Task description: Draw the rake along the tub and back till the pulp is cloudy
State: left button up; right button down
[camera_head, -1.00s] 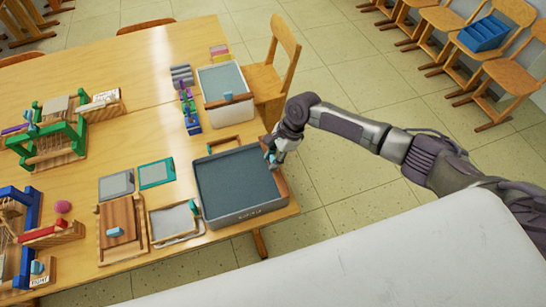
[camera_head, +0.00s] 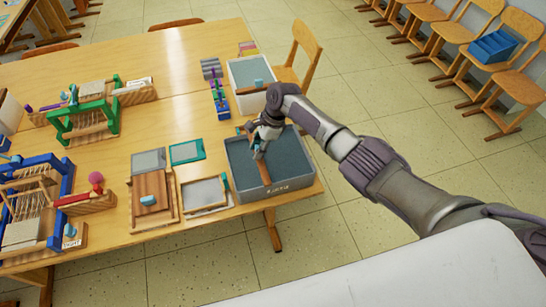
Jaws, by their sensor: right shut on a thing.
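The grey tub (camera_head: 300,182) stands at the table's front right corner, full of dark grey-blue pulp (camera_head: 288,155). The rake (camera_head: 264,172), a brown wooden bar, lies across the pulp a little left of the tub's middle. My right gripper (camera_head: 259,152) reaches in from the right over the tub and is shut on the rake. The gripper hides the rake's handle and part of the bar. My left gripper is out of view.
A second, white tub (camera_head: 251,104) with a rake across it stands behind. A framed screen (camera_head: 206,193) and a wooden board (camera_head: 153,196) lie left of the grey tub. Green (camera_head: 85,115) and blue (camera_head: 38,200) looms stand farther left.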

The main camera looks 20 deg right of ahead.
jog(key=a, duration=0.8)
jog(key=shift+s+a, duration=0.15)
jog(key=shift+s, duration=0.05)
jog(key=c, duration=0.8)
grip_release()
jog(key=shift+a, duration=0.15)
jog(key=shift+c, duration=0.2)
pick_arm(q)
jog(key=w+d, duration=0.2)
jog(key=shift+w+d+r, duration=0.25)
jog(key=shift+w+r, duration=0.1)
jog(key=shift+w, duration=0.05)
pick_arm(e)
jog(key=v, duration=1.2)
jog(key=shift+w, duration=0.1)
